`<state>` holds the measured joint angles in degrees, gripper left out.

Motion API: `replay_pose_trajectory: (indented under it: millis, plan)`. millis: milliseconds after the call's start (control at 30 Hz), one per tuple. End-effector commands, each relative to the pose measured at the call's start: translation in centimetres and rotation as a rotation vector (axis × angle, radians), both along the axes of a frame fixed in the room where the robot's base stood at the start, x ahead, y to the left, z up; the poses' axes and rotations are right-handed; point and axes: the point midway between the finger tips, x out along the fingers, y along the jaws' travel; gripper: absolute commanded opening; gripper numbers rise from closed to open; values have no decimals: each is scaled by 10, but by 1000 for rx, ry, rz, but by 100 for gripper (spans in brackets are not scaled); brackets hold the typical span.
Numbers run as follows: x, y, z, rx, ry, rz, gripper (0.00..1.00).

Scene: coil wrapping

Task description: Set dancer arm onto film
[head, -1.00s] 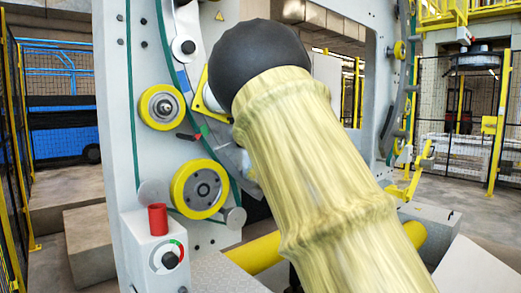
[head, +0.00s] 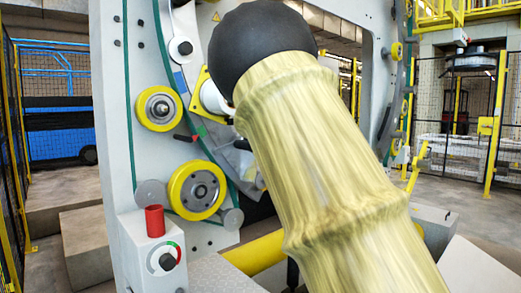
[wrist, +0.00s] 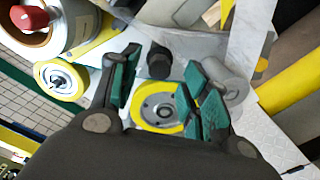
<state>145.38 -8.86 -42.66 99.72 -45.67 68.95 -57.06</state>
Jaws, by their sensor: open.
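My gripper (wrist: 165,80) is open in the wrist view, its green-padded fingers spread. A dark stubby cylinder (wrist: 158,62) shows between the fingers, with a yellow-rimmed wheel (wrist: 160,116) below it; I see no contact. A white roll (wrist: 72,22) with a red piece (wrist: 50,18) before it is at upper left, possibly the film roll. In the head view a white roll (head: 213,98) sits by a yellow plate, partly behind my sleeved arm. I cannot tell for sure which part is the dancer arm. My arm hides the gripper there.
The grey machine frame (head: 116,110) carries yellow-rimmed wheels (head: 160,108). A control box (head: 150,245) with a red cylinder (head: 155,221) and a dial stands at lower left. A grey roller (wrist: 226,82) lies right of the fingers. Mesh fences flank the area.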

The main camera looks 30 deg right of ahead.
Motion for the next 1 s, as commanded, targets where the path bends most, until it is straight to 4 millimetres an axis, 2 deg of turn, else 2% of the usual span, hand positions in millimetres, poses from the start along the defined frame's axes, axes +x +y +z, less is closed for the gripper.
replay_pose_trajectory:
  millis: [200,400,600,1000]
  plan:
    - [-40,-11,0,1,1,-1,46]
    - [-64,-18,-1,1,1,0,46]
    - [-74,-21,0,0,0,1,46]
    - [-74,-21,-1,0,0,1,46]
